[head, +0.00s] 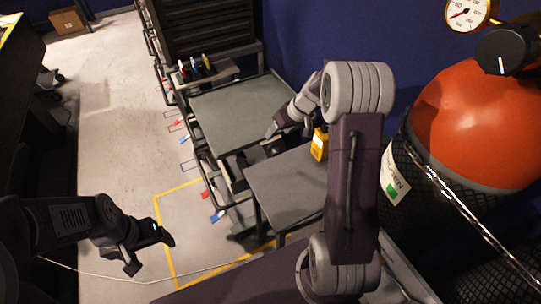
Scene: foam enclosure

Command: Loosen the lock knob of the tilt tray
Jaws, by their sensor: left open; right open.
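A flat grey tray panel (238,106) on a dark frame stands at the middle of the head view; it looks like the tilt tray. I cannot make out its lock knob, which may be hidden by my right arm or too small. My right gripper (271,132) is open at the tray's right front edge; I cannot tell whether it touches anything. My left gripper (150,252) is open and empty over the floor at lower left, well apart from the tray.
A second grey surface (288,184) in front carries a yellow device (319,144). A red-topped cylinder (478,120) with a gauge (469,11) and black knob (505,49) stands right. A box (69,22) lies at the back left. Pale floor (115,140) is mostly clear.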

